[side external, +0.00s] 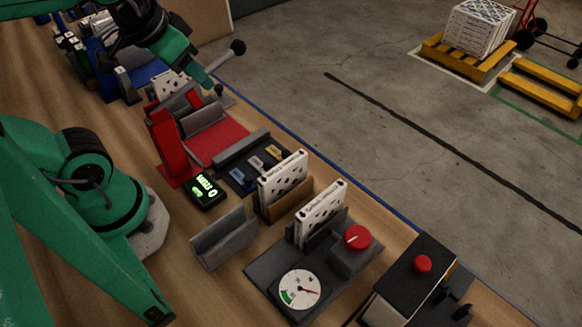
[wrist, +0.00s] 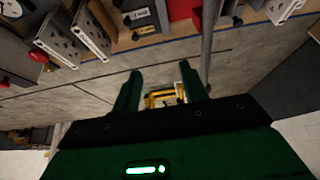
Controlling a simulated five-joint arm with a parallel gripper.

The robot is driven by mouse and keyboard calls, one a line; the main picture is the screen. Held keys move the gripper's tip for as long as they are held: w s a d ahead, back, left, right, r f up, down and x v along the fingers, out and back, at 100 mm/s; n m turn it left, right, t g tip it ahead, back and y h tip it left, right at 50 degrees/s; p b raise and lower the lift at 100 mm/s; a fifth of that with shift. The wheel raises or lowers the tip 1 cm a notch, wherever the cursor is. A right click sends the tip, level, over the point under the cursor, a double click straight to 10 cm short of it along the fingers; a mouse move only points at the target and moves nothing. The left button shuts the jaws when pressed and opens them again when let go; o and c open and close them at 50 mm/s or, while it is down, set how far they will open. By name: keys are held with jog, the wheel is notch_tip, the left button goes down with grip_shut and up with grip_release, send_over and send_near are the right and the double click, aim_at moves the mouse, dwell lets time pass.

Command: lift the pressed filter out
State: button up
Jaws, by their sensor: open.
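A white patterned filter (side external: 168,84) stands at the far end of the red press (side external: 168,145), partly hidden behind red and grey parts. A white patterned piece also shows at the top right of the wrist view (wrist: 282,9). My gripper (side external: 214,86) is above the table's far edge, close beside the press lever (side external: 238,47). In the wrist view my gripper (wrist: 160,78) has its two green fingers apart, with only floor and a distant yellow pallet seen between them. It holds nothing. The lever's grey rod (wrist: 207,45) passes close to the right finger.
Two white filters (side external: 283,180) (side external: 320,215) stand upright in holders. A grey empty cradle (side external: 224,237), a dial gauge (side external: 299,289), a red knob (side external: 357,237) and a lit display (side external: 205,190) are nearby. A box with a red button (side external: 422,264) stands at the near right.

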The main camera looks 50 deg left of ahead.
jog(key=w+d+g, duration=0.1)
jog(key=w+d, duration=0.3)
jog(key=d, duration=0.1)
jog(key=g, duration=0.4)
send_over(334, 189)
jog(key=f, duration=0.9)
jog(key=shift+s+a+f, duration=0.2)
jog(key=shift+f, duration=0.1)
jog(key=shift+d+f, duration=0.2)
jog(key=shift+d, duration=0.15)
jog(key=shift+f, duration=0.15)
jog(key=shift+f, duration=1.15)
jog(key=shift+f, duration=0.15)
jog(key=shift+w+a+f, duration=0.15)
jog(key=shift+f, duration=2.3)
jog(key=shift+c, duration=0.4)
